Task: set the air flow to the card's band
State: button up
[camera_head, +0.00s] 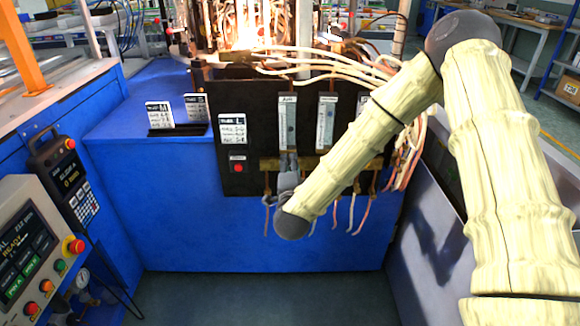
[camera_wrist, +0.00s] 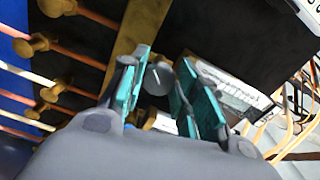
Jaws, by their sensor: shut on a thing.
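The air flow meter (camera_head: 287,125), a clear tube labelled AIR, stands on the black panel (camera_head: 255,180). Its reading is too small to make out. My gripper (camera_head: 288,168) is at the foot of this tube, largely hidden by my arm. In the wrist view my gripper's teal pads (camera_wrist: 160,88) are shut on a dark round knob (camera_wrist: 158,76) with a pale mark on its face. The card marked L (camera_head: 233,131) is mounted on the panel left of the tube, with handwritten rows I cannot read clearly.
A second flow tube (camera_head: 326,122) stands to the right, and a third is mostly behind my arm. Cards M (camera_head: 159,114) and S (camera_head: 196,107) stand on the blue bench. Brass valves (camera_wrist: 40,44) and hoses run beside the gripper. A flame (camera_head: 245,38) burns above the panel.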

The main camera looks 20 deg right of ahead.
jog(key=o, duration=1)
jog(key=v, duration=1.2)
